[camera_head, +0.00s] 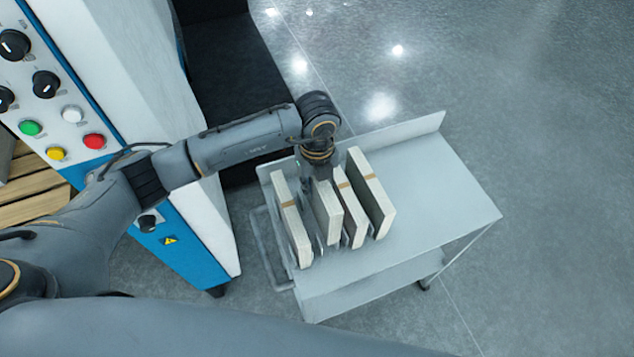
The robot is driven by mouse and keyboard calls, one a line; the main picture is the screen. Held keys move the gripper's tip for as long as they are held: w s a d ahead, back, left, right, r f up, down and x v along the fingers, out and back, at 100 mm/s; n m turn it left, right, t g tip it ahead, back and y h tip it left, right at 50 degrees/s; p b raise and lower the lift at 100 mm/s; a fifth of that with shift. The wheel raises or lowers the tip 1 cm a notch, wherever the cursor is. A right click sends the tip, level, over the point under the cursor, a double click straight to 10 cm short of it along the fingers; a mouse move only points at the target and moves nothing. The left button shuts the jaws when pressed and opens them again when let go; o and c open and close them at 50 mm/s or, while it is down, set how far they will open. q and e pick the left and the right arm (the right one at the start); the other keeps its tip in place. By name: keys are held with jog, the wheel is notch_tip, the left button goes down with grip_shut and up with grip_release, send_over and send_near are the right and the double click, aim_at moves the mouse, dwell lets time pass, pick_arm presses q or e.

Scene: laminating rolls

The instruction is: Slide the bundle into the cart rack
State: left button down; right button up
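Several pale paper bundles with brown bands stand on edge, side by side, in the rack at the left part of the cart (440,200). They are a leftmost bundle (290,225), a second bundle (328,215), a third bundle (352,222) and a rightmost bundle (372,198). My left gripper (322,182) points down at the far end of the second bundle, between the leftmost and third ones. Its fingers are mostly hidden by the wrist and bundles, so I cannot tell whether they grip it. My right gripper is out of view.
A white and blue machine (190,230) with knobs and coloured buttons stands at the left. Wooden slats (30,190) show at the left edge. The cart's right part is bare, with a raised lip (390,132) at the back. Grey floor (540,100) beyond is clear.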

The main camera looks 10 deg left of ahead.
pick_arm(q)
jog(key=shift+w+f+b, duration=0.1)
jog(key=shift+f+b, duration=0.25)
jog(key=shift+f, duration=0.35)
jog(key=shift+f+b, duration=0.8)
jog(key=shift+f, duration=0.3)
jog(key=shift+f+b, duration=2.15)
jog(key=shift+f, duration=0.8)
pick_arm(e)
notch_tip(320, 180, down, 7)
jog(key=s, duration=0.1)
pick_arm(q)
jog(key=c, duration=1)
grip_release()
notch_tip(320, 180, up, 12)
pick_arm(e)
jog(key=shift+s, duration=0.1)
